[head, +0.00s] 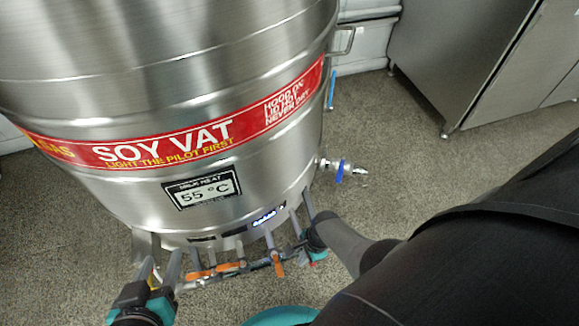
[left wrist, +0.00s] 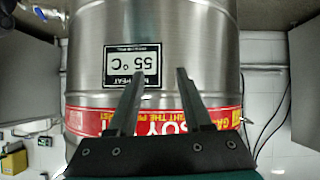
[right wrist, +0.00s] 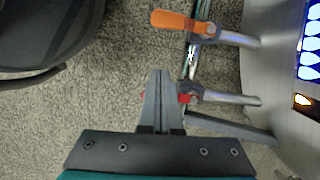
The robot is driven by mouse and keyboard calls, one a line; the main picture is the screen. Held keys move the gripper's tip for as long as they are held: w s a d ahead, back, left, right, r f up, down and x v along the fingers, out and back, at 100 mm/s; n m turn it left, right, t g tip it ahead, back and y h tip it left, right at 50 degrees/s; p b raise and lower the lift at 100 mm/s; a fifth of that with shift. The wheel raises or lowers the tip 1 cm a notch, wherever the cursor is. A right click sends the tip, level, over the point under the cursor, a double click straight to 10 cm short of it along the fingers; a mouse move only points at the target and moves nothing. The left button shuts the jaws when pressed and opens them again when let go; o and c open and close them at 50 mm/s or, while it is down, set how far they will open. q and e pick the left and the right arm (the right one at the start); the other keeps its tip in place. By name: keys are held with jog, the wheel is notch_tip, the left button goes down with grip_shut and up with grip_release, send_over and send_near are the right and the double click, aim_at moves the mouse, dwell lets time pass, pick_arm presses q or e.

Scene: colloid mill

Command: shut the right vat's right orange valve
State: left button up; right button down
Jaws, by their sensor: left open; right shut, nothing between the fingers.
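The steel vat (head: 250,60) with the red SOY VAT band fills the head view's left and middle. Orange valve handles sit on the pipe along its lower front. The rightmost orange handle (head: 277,265) points out from the vat; in the right wrist view it (right wrist: 172,20) lies ahead of the fingertips, apart from them. My right gripper (right wrist: 160,75) is shut and empty, beside the pipe. A red handle (right wrist: 183,98) is partly hidden by its fingers. My left gripper (head: 162,260) is open and empty at the pipe's left; in the left wrist view it (left wrist: 155,75) faces the vat.
Two more orange handles (head: 200,274) (head: 228,266) lie roughly along the pipe at left. A blue-handled tap (head: 340,172) sticks out from the vat's right side. A steel cabinet (head: 455,60) stands at the back right. The speckled floor (head: 400,150) between is clear.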

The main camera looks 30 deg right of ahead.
aim_at(279, 270)
pick_arm(q)
jog(key=shift+w+d+r+t+h+b, duration=0.2)
jog(key=shift+d+t+h+b, duration=0.1)
jog(key=shift+d+t, duration=0.25)
jog(key=shift+w+d+r+t+h+b, duration=0.1)
jog(key=shift+d+r+t+h+b, duration=0.15)
jog(key=shift+d+t, duration=0.3)
pick_arm(e)
jog(key=shift+w+a+f, duration=0.1)
jog(key=shift+a+f, duration=0.05)
jog(key=shift+a, duration=0.55)
jog(key=shift+w+a+f, duration=0.1)
jog(key=shift+w+a, duration=0.05)
jog(key=shift+a, duration=0.5)
jog(key=shift+w+a+f, duration=0.1)
jog(key=shift+a+f, duration=0.05)
jog(key=shift+a, duration=0.55)
pick_arm(q)
jog(key=shift+a, duration=0.1)
jog(key=shift+w+a+f+g+p, duration=0.3)
jog(key=shift+w+g+p, duration=0.2)
jog(key=shift+g, duration=0.1)
pick_arm(e)
jog(key=shift+s+a+m, duration=0.1)
jog(key=shift+a+m, duration=0.1)
jog(key=shift+m, duration=0.2)
pick_arm(q)
jog(key=shift+w+a+y, duration=0.1)
jog(key=shift+w+y, duration=0.05)
jog(key=shift+y, duration=0.1)
